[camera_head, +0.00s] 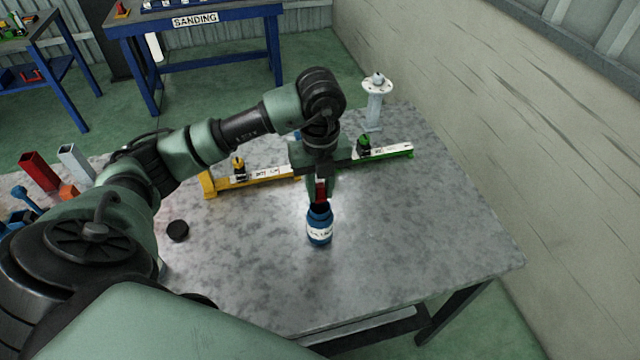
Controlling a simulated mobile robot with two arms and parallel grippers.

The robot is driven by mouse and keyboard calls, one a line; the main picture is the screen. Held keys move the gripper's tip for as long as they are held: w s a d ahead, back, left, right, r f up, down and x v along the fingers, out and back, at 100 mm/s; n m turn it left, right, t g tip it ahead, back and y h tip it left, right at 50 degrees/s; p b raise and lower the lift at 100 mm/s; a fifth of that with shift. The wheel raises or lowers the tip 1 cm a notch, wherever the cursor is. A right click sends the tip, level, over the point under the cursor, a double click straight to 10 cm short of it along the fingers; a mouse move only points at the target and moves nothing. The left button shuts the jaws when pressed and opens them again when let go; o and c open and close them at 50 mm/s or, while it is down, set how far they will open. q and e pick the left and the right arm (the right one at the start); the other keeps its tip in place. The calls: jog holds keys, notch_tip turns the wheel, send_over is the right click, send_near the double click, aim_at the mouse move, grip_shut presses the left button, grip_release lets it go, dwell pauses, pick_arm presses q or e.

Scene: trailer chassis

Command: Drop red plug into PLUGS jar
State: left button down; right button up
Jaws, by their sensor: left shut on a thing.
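A blue jar (319,234) with a white label stands upright on the grey table, its dark mouth facing up. The label's writing is too small to read. My left gripper (321,193) points down right over the jar's mouth. It is shut on the red plug (321,187), which shows between the fingers. The plug's lower end is at the jar's opening; I cannot tell whether it is inside or just above it. A black round lid (178,230) lies on the table left of the jar. My right gripper is not in view.
Behind the gripper lie a yellow bar (262,181) and a green bar (392,154) with small bottles. A white stand (375,103) is at the back. Red (39,171) and white tubes stand at the left. The table's right side (440,230) is clear.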

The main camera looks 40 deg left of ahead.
aim_at(320, 185)
pick_arm(q)
jog(key=shift+f+b, duration=0.45)
jog(key=shift+f, duration=0.7)
jog(key=c, duration=1.1)
grip_release()
jog(key=shift+c, duration=0.2)
jog(key=shift+r, duration=0.15)
notch_tip(320, 185, up, 7)
jog(key=p, duration=0.5)
